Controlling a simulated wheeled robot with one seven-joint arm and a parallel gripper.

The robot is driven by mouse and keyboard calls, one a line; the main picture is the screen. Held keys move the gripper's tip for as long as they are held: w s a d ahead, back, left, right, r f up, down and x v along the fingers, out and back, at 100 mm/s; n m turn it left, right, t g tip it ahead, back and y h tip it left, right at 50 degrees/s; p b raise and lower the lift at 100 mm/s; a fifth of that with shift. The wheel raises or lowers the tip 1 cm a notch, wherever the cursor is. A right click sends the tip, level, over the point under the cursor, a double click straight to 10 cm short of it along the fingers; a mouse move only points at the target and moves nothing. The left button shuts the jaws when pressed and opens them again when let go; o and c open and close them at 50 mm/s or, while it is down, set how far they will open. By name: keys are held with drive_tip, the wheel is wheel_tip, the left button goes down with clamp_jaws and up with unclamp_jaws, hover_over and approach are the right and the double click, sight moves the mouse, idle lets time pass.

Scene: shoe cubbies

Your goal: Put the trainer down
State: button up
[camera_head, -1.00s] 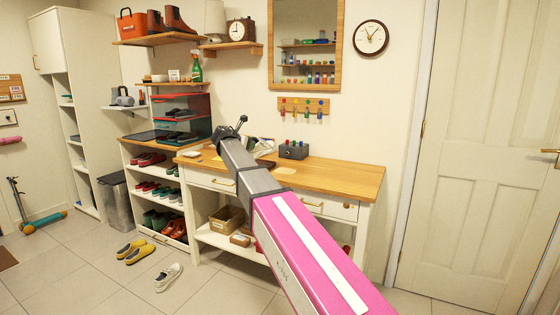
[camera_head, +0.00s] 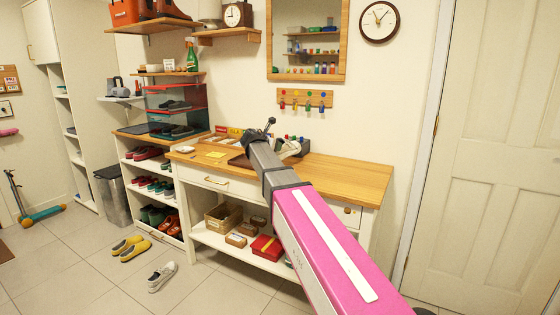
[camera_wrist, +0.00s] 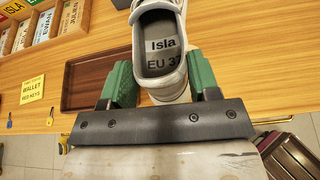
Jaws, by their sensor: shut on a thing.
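The trainer (camera_wrist: 161,45), pale grey-white with "Isla EU 37" on its insole, is between the green fingers of my gripper (camera_wrist: 158,75) in the wrist view. My gripper is shut on its heel end; the toe is cut off by the top edge. In the head view the trainer (camera_head: 291,148) shows partly behind my arm, above the wooden bench top (camera_head: 345,178). I cannot tell whether its sole touches the wood. A similar trainer (camera_head: 162,276) lies on the floor.
A brown tray (camera_wrist: 88,82) lies on the bench beside the trainer, with a yellow note (camera_wrist: 32,88), keys (camera_wrist: 63,143) and a compartment box with name cards (camera_wrist: 35,28). A shoe rack (camera_head: 150,170) stands left. The bench's right end is clear.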

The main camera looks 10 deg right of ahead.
drive_tip(key=shift+s+d+f, duration=0.25)
drive_tip(key=shift+d+f, duration=0.3)
drive_tip(key=shift+f, duration=0.45)
drive_tip(key=shift+s+d+f, duration=0.25)
drive_tip(key=shift+d+f, duration=0.35)
drive_tip(key=shift+f, duration=0.45)
drive_tip(key=shift+s+d+f, duration=0.25)
drive_tip(key=shift+d+f, duration=0.3)
drive_tip(key=shift+f, duration=0.45)
drive_tip(key=o, duration=1.4)
drive_tip(key=shift+c, duration=0.2)
